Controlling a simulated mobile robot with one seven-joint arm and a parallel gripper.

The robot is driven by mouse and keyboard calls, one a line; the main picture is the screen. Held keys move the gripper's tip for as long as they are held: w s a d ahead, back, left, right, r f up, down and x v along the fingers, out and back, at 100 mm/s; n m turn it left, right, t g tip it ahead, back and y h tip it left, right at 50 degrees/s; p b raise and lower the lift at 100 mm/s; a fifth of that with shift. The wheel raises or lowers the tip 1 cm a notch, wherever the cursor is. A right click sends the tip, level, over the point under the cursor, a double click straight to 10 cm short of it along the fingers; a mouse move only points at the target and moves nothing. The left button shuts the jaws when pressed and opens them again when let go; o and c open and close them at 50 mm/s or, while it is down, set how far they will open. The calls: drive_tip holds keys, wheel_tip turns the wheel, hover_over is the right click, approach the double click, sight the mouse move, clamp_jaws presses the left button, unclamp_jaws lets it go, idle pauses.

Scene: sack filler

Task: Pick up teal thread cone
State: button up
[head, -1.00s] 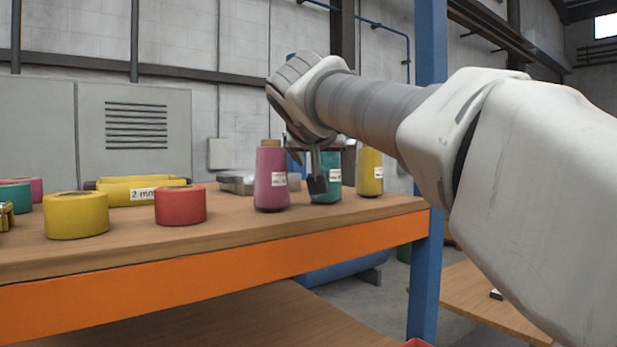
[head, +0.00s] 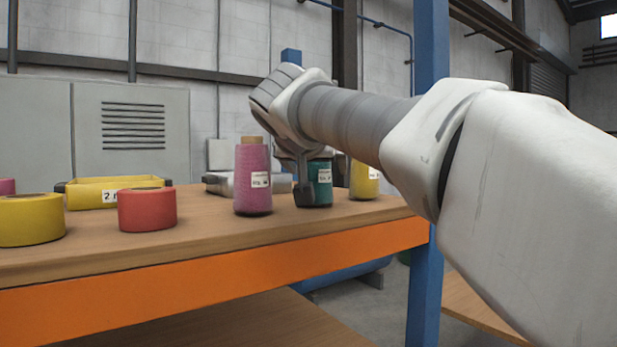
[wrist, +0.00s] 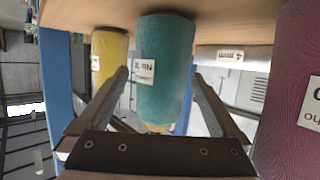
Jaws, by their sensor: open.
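The teal thread cone (head: 322,187) stands upright on the wooden tabletop near its right end, partly hidden by my gripper in the head view. In the wrist view, which looks upside down, the teal cone (wrist: 165,65) fills the middle with a white label on it. My gripper (wrist: 161,78) is open, with one finger to each side of the cone. I see gaps between the fingers and the cone, so it is not gripped. In the head view my gripper (head: 304,182) points down at the cone.
A pink cone (head: 253,180) stands close left of the teal one, and a yellow cone (head: 364,181) behind right. A grey metal item (head: 226,184) lies behind. A red roll (head: 147,209), a yellow roll (head: 30,220) and a yellow bin (head: 112,193) are further left. A blue post (head: 428,200) rises at the table's right end.

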drive_tip(key=shift+r, duration=0.1)
drive_tip(key=c, duration=1.5)
drive_tip(key=shift+c, duration=0.2)
